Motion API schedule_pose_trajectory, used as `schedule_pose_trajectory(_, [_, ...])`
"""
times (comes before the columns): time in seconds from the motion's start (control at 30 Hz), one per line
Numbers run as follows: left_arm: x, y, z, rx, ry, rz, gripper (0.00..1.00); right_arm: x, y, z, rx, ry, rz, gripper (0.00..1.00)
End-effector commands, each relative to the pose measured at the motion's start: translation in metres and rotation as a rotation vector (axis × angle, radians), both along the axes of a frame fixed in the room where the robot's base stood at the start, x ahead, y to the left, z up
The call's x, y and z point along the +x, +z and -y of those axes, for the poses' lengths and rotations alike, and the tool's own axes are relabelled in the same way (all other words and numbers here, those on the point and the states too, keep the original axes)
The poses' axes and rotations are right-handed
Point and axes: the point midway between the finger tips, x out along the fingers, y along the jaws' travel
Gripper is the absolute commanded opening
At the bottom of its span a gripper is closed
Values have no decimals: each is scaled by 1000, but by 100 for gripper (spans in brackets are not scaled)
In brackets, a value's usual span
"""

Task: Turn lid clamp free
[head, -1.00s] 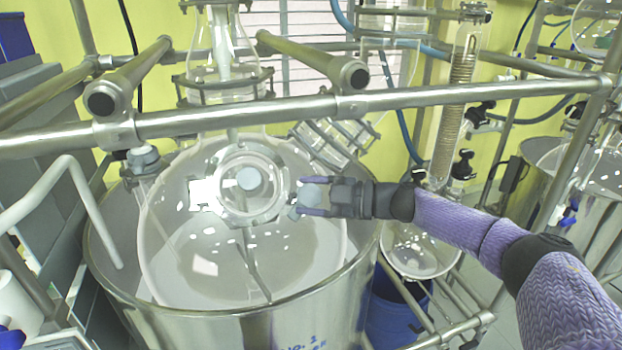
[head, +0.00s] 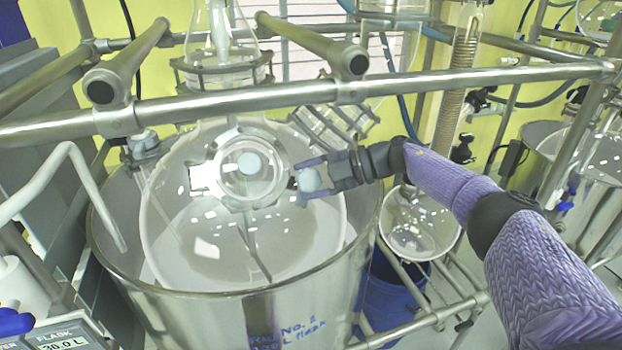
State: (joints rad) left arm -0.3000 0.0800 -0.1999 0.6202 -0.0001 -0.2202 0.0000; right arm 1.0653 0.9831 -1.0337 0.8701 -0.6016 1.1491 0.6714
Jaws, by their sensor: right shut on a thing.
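The round glass lid (head: 250,172) sits on the neck of the large glass flask (head: 190,235), with a pale round knob at its middle. A clamp knob (head: 308,181), pale and rounded, is at the lid's right edge. My right gripper (head: 306,180) is shut on this clamp knob, one finger above and one below it, and is tilted. A bright flat plate (head: 205,177) is on the lid's left edge. How the clamp grips the lid rim is too small to tell. My left gripper is not in view.
A steel vessel (head: 250,310) surrounds the flask. A metal rail (head: 240,103) crosses in front of and above the lid, with two bars (head: 310,42) running back from it. A coiled glass condenser (head: 455,90) stands at right. A blue bin (head: 395,300) is below.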

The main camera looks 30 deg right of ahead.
Motion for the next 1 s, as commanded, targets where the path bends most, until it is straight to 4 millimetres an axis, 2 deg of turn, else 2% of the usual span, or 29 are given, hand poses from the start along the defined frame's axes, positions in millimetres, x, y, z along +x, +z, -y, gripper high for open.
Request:
schedule_pose_trajectory(0.2, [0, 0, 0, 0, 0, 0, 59, 0, 0, -1, 0, 2, 0, 8])
schedule_pose_trajectory(0.23, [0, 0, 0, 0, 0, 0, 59, 0, 0, -1, 0, 2, 0, 71])
schedule_pose_trajectory(0.37, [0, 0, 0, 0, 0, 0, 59, 0, 0, -1, 1, 2, 1, 98])
schedule_pose_trajectory(0.57, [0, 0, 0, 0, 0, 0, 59, 0, 0, 0, 1, 1, 0, 100])
schedule_pose_trajectory(0.67, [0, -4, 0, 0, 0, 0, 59, -4, 1, 7, -1, -2, 2, 100])
schedule_pose_trajectory(1.0, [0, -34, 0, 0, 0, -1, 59, -44, 26, 68, 0, -3, 4, 100])
